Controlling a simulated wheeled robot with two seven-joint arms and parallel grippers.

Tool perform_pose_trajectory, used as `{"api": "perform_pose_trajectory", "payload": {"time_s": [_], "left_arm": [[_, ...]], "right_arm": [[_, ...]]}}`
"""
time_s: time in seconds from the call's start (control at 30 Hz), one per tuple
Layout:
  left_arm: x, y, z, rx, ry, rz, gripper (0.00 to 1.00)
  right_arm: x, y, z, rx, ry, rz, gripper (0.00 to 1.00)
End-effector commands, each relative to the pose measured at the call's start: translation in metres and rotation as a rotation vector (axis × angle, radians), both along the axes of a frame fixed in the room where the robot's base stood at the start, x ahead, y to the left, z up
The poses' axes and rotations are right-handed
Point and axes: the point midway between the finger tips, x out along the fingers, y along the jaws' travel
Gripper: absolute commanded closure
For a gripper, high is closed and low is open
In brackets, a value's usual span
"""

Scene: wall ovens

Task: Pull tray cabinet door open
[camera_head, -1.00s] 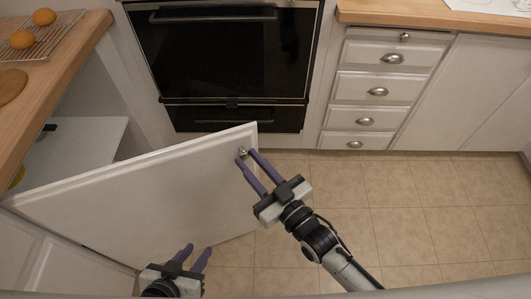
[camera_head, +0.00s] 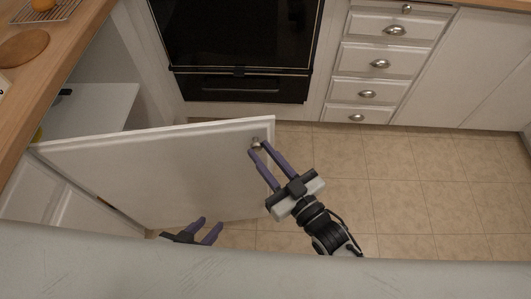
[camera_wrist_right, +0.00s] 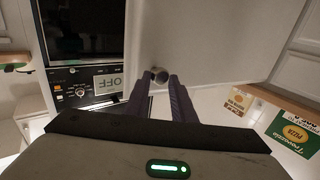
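The white tray cabinet door (camera_head: 160,175) stands swung open from the cabinet at the left, its free edge to the right. A small round metal knob (camera_head: 256,142) sits near its upper free corner. My right gripper (camera_head: 259,150) has one finger on each side of the knob and appears shut on it. In the right wrist view the knob (camera_wrist_right: 160,74) lies between the fingertips, with the pale door face (camera_wrist_right: 210,45) behind. My left gripper (camera_head: 206,223) is open and empty, low in front of the door; its wrist is hidden by a pale edge.
The opened cabinet's white interior (camera_head: 95,110) shows behind the door. A wall oven (camera_head: 235,45) is at the back, with several drawers (camera_head: 380,62) to its right. The wooden counter (camera_head: 45,75) is at the left. The tiled floor (camera_head: 400,175) at the right is clear.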

Motion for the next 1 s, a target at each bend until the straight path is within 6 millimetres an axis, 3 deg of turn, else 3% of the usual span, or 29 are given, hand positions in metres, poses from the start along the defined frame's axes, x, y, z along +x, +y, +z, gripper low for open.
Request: {"api": "perform_pose_trajectory", "payload": {"time_s": [0.03, 0.1, 0.13, 0.6, 0.77, 1.0], "left_arm": [[0.0, 0.0, 0.0, 0.0, -0.001, 0.0, 0.69], [0.0, 0.0, 0.0, 0.0, -0.001, 0.0, 0.69], [0.0, 0.0, 0.0, 0.0, -0.001, 0.0, 0.69], [0.0, 0.0, 0.001, 0.001, -0.001, 0.001, 0.69], [0.0, 0.0, 0.0, 0.001, -0.001, 0.001, 0.69], [0.0, 0.0, -0.001, -0.001, 0.0, 0.001, 0.69]], "right_arm": [[-0.012, 0.017, 0.001, 0.01, 0.005, 0.03, 0.72], [-0.012, 0.017, 0.001, 0.01, 0.005, 0.03, 0.6], [-0.012, 0.017, 0.001, 0.01, 0.005, 0.03, 0.59], [-0.011, 0.013, 0.001, 0.009, 0.003, 0.026, 0.59], [-0.024, 0.001, 0.0, 0.008, 0.005, 0.025, 0.59], [-0.061, -0.03, -0.001, 0.006, 0.007, 0.025, 0.59]]}}
